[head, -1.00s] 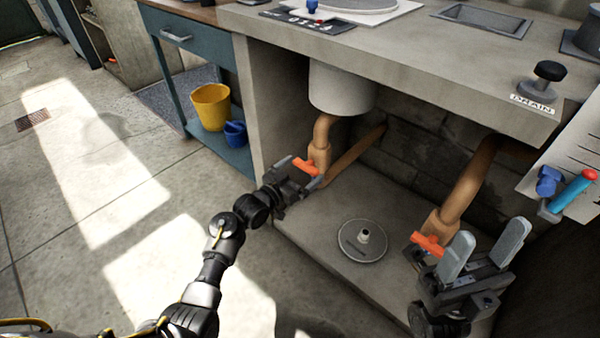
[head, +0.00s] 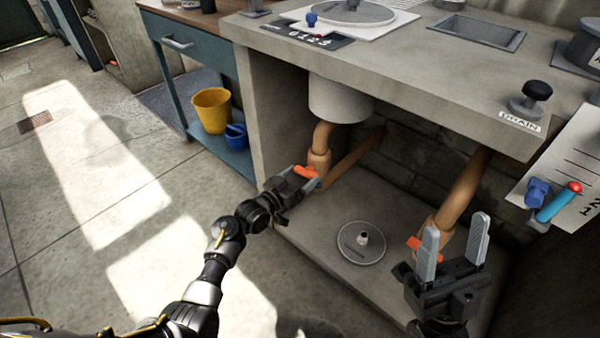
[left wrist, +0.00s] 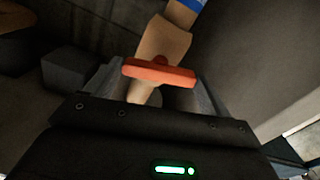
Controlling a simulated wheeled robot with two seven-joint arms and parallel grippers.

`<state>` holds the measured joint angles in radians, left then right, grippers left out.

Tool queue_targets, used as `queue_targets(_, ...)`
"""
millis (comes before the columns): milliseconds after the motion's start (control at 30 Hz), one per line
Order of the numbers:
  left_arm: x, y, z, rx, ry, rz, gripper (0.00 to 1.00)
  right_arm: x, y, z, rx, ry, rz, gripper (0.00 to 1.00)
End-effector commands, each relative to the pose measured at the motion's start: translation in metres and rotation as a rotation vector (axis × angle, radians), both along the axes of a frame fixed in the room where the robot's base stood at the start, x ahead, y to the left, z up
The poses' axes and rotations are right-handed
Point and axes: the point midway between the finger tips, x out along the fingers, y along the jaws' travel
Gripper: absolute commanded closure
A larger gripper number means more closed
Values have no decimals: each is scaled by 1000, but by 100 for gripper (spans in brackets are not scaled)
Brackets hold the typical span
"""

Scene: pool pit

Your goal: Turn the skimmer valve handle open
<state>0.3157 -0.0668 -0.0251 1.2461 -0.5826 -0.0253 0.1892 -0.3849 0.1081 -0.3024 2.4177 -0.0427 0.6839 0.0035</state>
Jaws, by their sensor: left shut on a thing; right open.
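An orange valve handle (head: 306,172) sits on the left copper-coloured pipe (head: 320,145) beneath a white round housing (head: 338,100). My left gripper (head: 301,177) is shut on this handle. In the left wrist view the orange handle (left wrist: 160,72) lies crosswise between the grey fingers, in front of the pipe (left wrist: 163,42). No label shows on this valve. My right gripper (head: 456,224) is open and empty, its fingers pointing up. It is in front of the right pipe (head: 463,188), whose orange handle (head: 417,246) is partly hidden behind it.
A round floor cover (head: 360,242) lies on the slab between the arms. The concrete counter (head: 400,65) overhangs the pipes; a black knob (head: 537,91) marked DRAIN stands on it. A yellow bucket (head: 211,110) and blue pail (head: 236,136) stand on the left shelf.

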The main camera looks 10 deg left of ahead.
Motion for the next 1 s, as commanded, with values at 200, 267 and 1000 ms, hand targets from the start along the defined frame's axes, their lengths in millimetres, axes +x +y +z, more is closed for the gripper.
queue_targets(200,0,0,5,-165,122,0,41,27,33,-8,-150,314,69,41)
queue_targets(267,0,0,5,-211,156,0,41,32,41,-14,-190,389,85,41)
queue_targets(1000,0,0,2,-778,565,0,41,54,40,-123,-516,1177,40,41)
